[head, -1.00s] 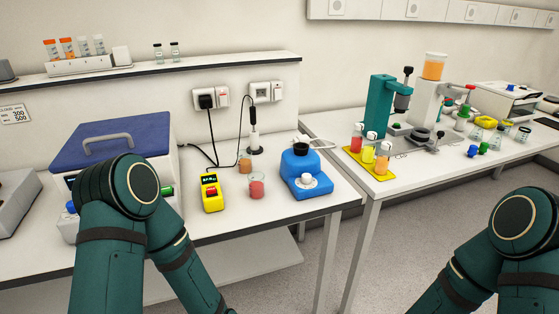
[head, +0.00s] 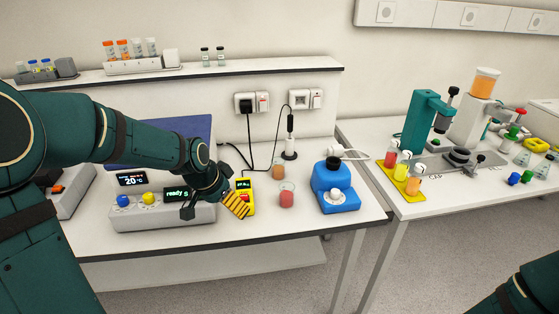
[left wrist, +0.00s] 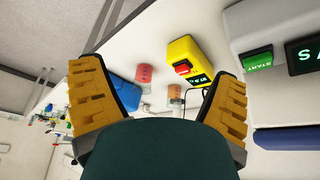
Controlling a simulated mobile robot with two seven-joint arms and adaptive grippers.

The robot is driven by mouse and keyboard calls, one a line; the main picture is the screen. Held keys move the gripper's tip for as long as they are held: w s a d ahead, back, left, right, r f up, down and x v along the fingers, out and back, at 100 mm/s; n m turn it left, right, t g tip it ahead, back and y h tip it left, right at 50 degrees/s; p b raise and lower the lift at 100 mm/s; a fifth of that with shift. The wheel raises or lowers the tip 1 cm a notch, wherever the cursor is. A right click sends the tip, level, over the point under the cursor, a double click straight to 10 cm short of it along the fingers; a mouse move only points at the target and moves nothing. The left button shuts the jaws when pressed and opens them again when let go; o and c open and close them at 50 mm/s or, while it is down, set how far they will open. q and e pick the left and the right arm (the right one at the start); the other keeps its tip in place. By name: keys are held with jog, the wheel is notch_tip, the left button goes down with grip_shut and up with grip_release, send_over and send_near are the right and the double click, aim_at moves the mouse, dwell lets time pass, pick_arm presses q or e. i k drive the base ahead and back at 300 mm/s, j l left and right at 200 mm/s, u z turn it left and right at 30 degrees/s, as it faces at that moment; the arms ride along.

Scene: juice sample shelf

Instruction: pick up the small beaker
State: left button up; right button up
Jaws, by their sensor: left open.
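Two beakers stand upright on the left bench: one with red liquid (head: 287,196) nearer the front, and a smaller-looking one with orange liquid (head: 278,170) behind it. In the left wrist view, the red beaker (left wrist: 144,75) and the orange beaker (left wrist: 174,92) both show between the spread fingers, ahead of them and apart from them. My left gripper (head: 236,203), with yellow ribbed fingers, is open and empty. It is above the bench, left of the beakers, in front of the yellow meter. My right gripper is out of view.
The yellow meter (head: 247,190) stands between my gripper and the beakers. A blue device (head: 335,185) stands right of the beakers. A grey box with displays (head: 160,213) is at the left. A probe (head: 290,147) with a cable stands behind. The front strip of bench is clear.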

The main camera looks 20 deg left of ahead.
aim_at(278, 169)
jog(key=i, duration=0.95)
